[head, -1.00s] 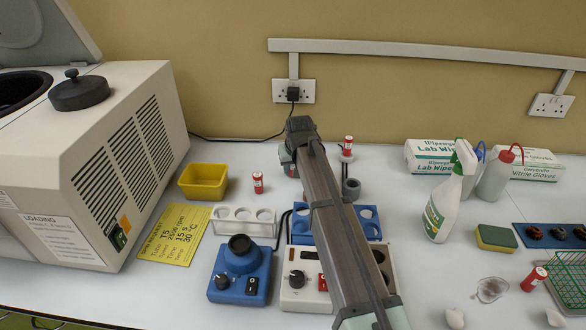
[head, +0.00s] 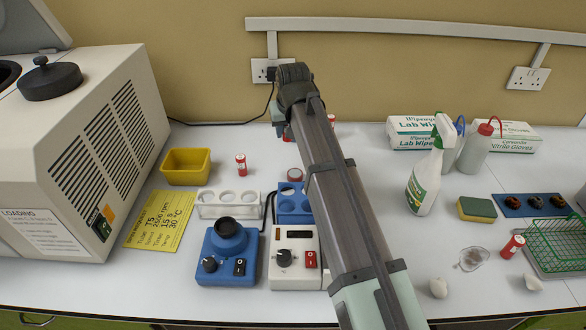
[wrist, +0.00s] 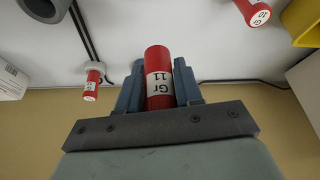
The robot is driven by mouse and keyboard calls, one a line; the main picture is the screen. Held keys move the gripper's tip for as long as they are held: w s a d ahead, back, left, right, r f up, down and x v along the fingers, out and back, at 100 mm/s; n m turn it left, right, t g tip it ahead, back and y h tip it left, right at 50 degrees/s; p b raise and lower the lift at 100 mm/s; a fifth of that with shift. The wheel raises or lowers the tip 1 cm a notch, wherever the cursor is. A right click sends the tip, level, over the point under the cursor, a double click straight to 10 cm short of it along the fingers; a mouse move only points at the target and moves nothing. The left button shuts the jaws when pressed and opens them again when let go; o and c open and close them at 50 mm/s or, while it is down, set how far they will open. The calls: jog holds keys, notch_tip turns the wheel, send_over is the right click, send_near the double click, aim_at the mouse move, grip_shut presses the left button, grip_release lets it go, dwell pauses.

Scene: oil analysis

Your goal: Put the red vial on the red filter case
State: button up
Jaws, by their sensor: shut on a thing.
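My gripper (wrist: 158,88) is shut on a red vial (wrist: 158,78) with a white label reading "Gr 11", held between its two blue-grey fingers. In the head view the gripper (head: 280,130) is at the back of the bench near the wall, partly behind my arm, and only a little red shows below it. A small round red-topped case (head: 295,174), which may be the red filter case, is on the bench behind the blue rack, in front of the gripper and apart from it. Its lower part is hard to make out.
White rack (head: 228,205), blue rack (head: 293,207) and two devices stand in front. A spray bottle (head: 425,180) is right.

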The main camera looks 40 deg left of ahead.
send_over(295, 171)
jog(key=shift+m, duration=0.3)
jog(key=shift+s+f, duration=0.1)
jog(key=shift+f, duration=4.45)
jog(key=shift+f, duration=0.1)
jog(key=o, duration=1)
jog(key=shift+f, duration=0.1)
jog(key=v, duration=1.2)
jog(key=shift+s+a, duration=0.1)
